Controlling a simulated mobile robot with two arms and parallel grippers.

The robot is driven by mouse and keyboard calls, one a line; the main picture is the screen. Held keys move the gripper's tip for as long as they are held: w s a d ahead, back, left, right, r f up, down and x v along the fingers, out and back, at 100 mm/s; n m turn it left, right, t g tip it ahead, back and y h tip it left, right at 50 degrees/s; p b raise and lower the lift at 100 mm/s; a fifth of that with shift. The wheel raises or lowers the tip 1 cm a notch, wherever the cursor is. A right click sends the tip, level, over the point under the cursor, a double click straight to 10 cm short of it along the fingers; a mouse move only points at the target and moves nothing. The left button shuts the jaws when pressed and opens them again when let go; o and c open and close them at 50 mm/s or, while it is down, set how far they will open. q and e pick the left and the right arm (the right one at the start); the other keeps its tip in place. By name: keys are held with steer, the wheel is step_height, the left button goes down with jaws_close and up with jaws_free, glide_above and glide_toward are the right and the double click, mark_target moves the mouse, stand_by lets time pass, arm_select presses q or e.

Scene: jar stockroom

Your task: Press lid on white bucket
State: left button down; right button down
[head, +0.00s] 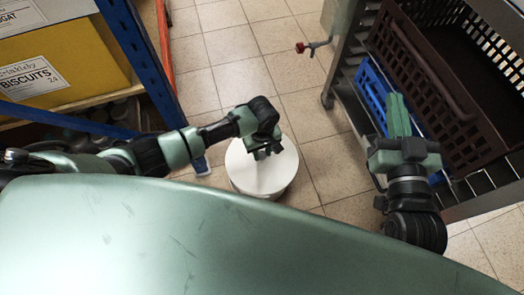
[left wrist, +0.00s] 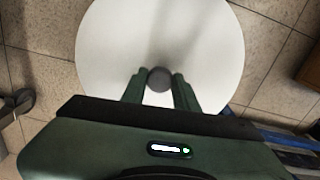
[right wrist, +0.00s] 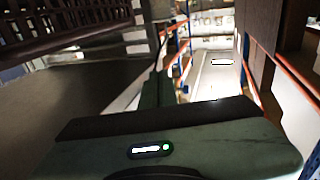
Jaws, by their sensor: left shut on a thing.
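The white bucket (head: 268,192) stands upright on the tiled floor, with a round white lid (head: 243,172) on top. The lid fills much of the left wrist view (left wrist: 115,45). I cannot tell whether it is fully seated on the rim. My left gripper (head: 266,152) points down over the lid. Its fingers (left wrist: 158,88) are shut on the small grey knob (left wrist: 159,76) at the lid's middle. My right gripper (head: 397,108) is away to the right, beside the rack, with its fingers together and nothing seen between them.
A shelf with yellow biscuit boxes (head: 75,62) and blue posts (head: 133,45) stands at the left. A metal rack at the right holds a dark brown crate (head: 420,62) and a blue crate (head: 368,88).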

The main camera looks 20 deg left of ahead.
steer(key=shift+d+f, duration=0.1)
steer(key=shift+f, duration=0.15)
arm_select(q)
steer(key=shift+f, duration=0.1)
arm_select(e)
steer(key=shift+f, duration=0.25)
steer(key=shift+f, duration=0.1)
steer(key=shift+s+d+f+g, duration=0.1)
steer(key=shift+f+g, duration=0.15)
steer(key=shift+g, duration=0.15)
arm_select(q)
steer(key=shift+p, duration=0.3)
arm_select(e)
steer(key=shift+d+f+g+h, duration=0.1)
steer(key=shift+f+g+h, duration=0.2)
steer(key=shift+f, duration=0.2)
arm_select(q)
steer(key=shift+f, duration=0.1)
arm_select(e)
steer(key=shift+s+d+f+g, duration=0.1)
steer(key=shift+s+f+g, duration=0.1)
steer(key=shift+f, duration=0.2)
steer(key=shift+s+f+g, duration=0.1)
steer(key=shift+f+g, duration=0.1)
steer(key=shift+f, duration=0.15)
steer(key=shift+s+d+f+g, duration=0.1)
steer(key=shift+d+f+g, duration=0.05)
steer(key=shift+f+g, duration=0.3)
steer(key=shift+h, duration=0.3)
